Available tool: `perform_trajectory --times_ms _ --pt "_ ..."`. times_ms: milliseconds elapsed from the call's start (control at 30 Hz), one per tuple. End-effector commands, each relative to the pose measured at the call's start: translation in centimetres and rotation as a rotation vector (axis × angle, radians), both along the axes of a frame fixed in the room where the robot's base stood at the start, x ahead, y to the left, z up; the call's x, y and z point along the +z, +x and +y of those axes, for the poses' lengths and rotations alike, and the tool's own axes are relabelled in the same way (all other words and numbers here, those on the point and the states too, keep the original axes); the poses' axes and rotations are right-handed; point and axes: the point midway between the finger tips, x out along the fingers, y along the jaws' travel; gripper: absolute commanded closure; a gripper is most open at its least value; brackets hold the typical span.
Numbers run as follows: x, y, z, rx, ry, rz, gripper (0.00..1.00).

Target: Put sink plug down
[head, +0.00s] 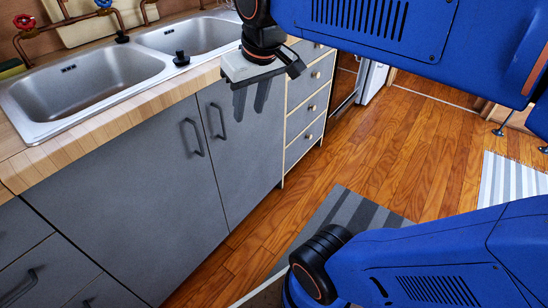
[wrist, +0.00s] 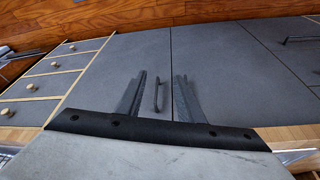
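A small black object with a knob, which looks like the sink plug (head: 181,59), stands on the metal ridge between the two basins of the sink (head: 150,63) in the head view. My gripper (head: 250,97) hangs in front of the counter edge, to the right of the plug and apart from it, fingers pointing down before the grey cabinet doors. In the wrist view my gripper (wrist: 158,95) shows two fingers spread apart with nothing between them. The plug does not show in the wrist view.
The wooden counter edge (head: 120,120) runs below the sink. Grey cabinet doors (head: 130,200) with dark handles and a drawer stack (head: 308,100) stand beneath. Taps with red (head: 24,21) and blue knobs rise behind the basins. A striped rug (head: 350,215) lies on the open wooden floor.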

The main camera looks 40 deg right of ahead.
Motion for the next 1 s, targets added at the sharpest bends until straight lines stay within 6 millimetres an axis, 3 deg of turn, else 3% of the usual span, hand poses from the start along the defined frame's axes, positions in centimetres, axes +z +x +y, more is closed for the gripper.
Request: perform_trajectory --times_ms 33,200,367,500,1000 --pt "-1.9 -1.7 -0.2 -0.006 0.0 -0.011 0.66" --pt "-7.3 -5.6 -0.7 -0.019 0.001 -0.049 0.66" --pt "-10.5 -7.6 -1.0 -0.027 0.001 -0.069 0.66" --pt "-11.4 -8.2 -1.0 -0.03 0.001 -0.077 0.66" --pt "-11.4 -8.1 -1.0 -0.029 0.001 -0.076 0.66"
